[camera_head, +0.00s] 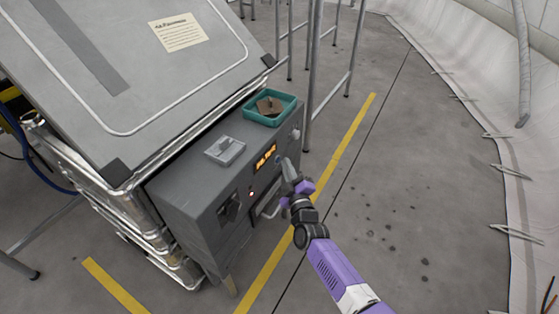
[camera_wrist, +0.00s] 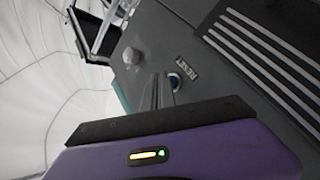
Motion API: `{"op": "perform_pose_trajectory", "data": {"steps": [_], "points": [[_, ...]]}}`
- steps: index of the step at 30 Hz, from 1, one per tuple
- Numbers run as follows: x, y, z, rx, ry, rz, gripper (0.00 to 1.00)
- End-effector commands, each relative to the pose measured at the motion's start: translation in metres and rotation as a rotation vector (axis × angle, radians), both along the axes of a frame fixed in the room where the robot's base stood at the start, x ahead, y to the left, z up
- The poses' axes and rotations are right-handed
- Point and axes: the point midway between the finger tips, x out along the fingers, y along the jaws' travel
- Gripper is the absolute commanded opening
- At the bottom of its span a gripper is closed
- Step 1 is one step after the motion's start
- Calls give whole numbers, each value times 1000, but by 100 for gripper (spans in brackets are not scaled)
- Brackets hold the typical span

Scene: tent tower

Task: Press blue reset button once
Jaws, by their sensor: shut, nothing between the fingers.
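The blue reset button (camera_wrist: 175,81) is a small round button in a pale ring on a grey control box, beside a small label (camera_wrist: 187,65). In the head view a bluish spot (camera_head: 279,160) shows at that place, right of the orange display, partly covered by my gripper. My gripper (camera_head: 287,164) is at the front of the grey control box (camera_head: 185,195), its narrow fingers shut and empty. In the wrist view the fingertips (camera_wrist: 160,76) are close beside the button. I cannot tell whether they touch the panel.
The box front also has an orange display (camera_head: 265,157), a red light (camera_head: 251,193), a handle (camera_head: 267,208) and a round knob (camera_head: 296,134). A teal tray (camera_head: 285,117) and a small grey case (camera_head: 225,150) sit on top. Metal posts (camera_head: 313,70) stand behind. Floor to the right is clear.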

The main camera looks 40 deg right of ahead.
Motion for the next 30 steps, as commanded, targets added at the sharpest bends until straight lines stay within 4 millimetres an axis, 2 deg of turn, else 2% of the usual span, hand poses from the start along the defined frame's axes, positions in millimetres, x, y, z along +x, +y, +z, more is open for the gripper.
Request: {"op": "perform_pose_trajectory", "data": {"steps": [30], "points": [[7,3,0,-1,0,1,0]]}}
